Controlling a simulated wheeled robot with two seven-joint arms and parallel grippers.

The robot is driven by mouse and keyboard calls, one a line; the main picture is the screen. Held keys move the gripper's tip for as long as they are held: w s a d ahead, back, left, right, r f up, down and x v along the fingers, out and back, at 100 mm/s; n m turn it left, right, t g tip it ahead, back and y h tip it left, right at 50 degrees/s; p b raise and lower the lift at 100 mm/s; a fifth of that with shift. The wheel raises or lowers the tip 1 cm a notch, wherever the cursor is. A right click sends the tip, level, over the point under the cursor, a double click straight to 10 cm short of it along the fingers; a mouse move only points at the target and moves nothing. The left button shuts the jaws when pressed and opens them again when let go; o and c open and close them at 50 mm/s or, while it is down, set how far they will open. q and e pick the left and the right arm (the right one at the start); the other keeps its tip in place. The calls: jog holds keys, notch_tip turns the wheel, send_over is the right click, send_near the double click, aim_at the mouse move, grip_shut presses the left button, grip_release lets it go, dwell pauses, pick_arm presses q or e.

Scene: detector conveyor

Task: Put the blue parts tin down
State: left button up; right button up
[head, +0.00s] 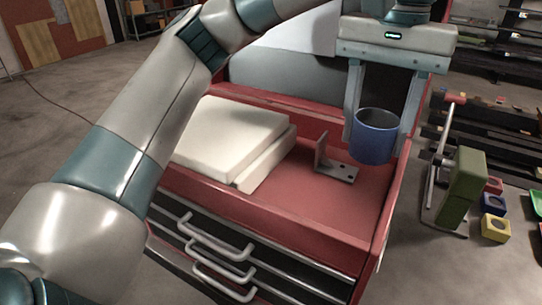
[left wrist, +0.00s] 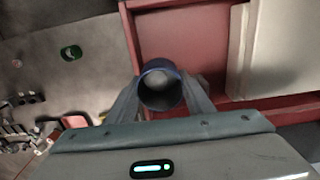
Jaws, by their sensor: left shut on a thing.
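The blue parts tin (head: 375,137) is a small open-topped cylinder, held upright between the two fingers of my left gripper (head: 381,125). The gripper points down and is shut on the tin. The tin is over the right end of the red tool chest top (head: 310,205); I cannot tell whether its base touches the red surface. In the left wrist view the tin (left wrist: 160,86) shows its round mouth between the fingertips (left wrist: 160,92), near the red top's edge. My right gripper is not in view.
A metal angle bracket (head: 335,166) stands on the chest top, left of the tin. White slabs (head: 228,135) lie further left. A raised red rim (head: 250,207) edges the top. Right of the chest are a green block (head: 464,185) and a yellow block (head: 495,229).

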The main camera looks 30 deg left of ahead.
pick_arm(q)
jog(key=shift+s, duration=0.2)
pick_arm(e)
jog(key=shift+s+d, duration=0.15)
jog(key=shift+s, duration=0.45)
pick_arm(q)
jog(key=shift+s+a+f, duration=0.1)
jog(key=shift+a+f, duration=0.1)
jog(key=shift+a, duration=0.2)
jog(key=s+a+f+p, duration=0.1)
jog(key=a+f, duration=0.1)
jog(key=a, duration=0.1)
jog(key=s+a+f+p, duration=0.1)
jog(key=s+a+f, duration=0.1)
jog(key=a, duration=0.1)
jog(key=s+a+f+p, duration=0.1)
jog(key=a+p, duration=0.1)
jog(key=a, duration=0.1)
jog(key=shift+s+f, duration=0.25)
jog(key=shift+f, duration=0.15)
jog(key=shift+s+a+f, duration=0.2)
jog(key=shift+a+f, duration=0.1)
jog(key=shift+a, duration=0.05)
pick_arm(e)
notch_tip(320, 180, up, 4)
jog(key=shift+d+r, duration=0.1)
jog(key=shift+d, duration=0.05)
pick_arm(q)
jog(key=shift+f, duration=0.1)
